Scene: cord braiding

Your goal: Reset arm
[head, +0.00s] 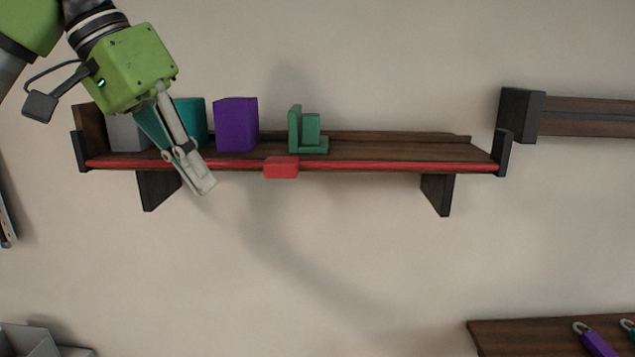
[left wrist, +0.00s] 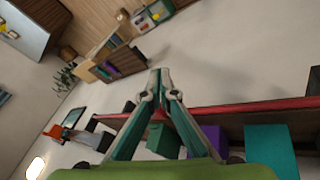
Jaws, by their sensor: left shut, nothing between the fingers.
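My left gripper (head: 204,186) comes in from the upper left in the head view, in front of the left part of a wall shelf (head: 400,151). Its fingers are shut and empty, pointing down and to the right past the shelf's front edge. In the left wrist view the fingertips of the left gripper (left wrist: 160,72) meet with nothing between them. My right gripper is in neither view.
The shelf holds a grey block (head: 127,133), a teal block (head: 192,120), a purple block (head: 236,124) and a green stepped piece (head: 309,133). A red rail (head: 390,167) with a red block (head: 281,167) runs along its front. A table (head: 515,337) stands lower right.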

